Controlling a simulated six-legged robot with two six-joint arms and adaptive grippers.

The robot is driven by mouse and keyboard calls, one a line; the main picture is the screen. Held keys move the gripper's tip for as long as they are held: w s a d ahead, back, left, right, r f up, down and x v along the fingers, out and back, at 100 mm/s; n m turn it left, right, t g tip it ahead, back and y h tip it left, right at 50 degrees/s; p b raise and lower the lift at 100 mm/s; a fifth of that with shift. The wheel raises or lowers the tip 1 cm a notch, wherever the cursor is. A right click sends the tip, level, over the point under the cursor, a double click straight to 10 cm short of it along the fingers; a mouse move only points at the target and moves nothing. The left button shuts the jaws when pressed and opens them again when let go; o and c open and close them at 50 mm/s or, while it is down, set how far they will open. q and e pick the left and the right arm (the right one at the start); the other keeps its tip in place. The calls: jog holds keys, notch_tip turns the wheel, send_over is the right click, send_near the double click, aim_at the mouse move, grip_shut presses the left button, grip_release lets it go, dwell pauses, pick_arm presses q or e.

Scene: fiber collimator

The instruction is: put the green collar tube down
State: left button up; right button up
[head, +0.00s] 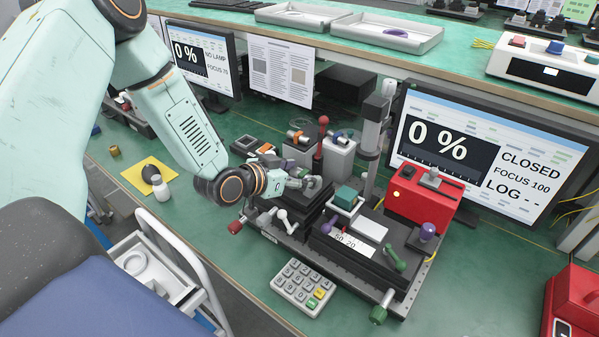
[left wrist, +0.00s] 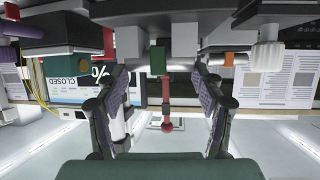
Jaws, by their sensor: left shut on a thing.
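My left gripper (head: 304,184) reaches in from the left over the dark optical stage (head: 300,205). It is shut on the green collar tube, which is mostly hidden by the fingers in the head view. In the left wrist view, which is upside down, the green collar (left wrist: 158,58) shows between the tips of the two padded fingers. How close the tube is to the surface below cannot be told. My right gripper is in neither view.
Grey blocks (head: 338,158) with orange and blue collared pieces and a red-ball lever (head: 323,120) stand just behind the gripper. A post (head: 373,135) and a red box (head: 420,195) stand to the right. A keypad (head: 303,287) lies in front.

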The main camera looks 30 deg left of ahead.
pick_arm(q)
jog(key=o, duration=1)
jog(key=shift+s, duration=0.1)
jog(key=shift+o, duration=0.8)
jog(key=shift+d, duration=0.15)
jog(key=shift+s+a+r+p, duration=0.1)
jog(key=shift+a+r+p, duration=0.15)
jog(key=shift+r+p, duration=0.15)
jog(key=p+v, duration=0.7)
jog(key=v, duration=0.4)
jog(key=shift+s, duration=0.25)
jog(key=shift+d, duration=0.1)
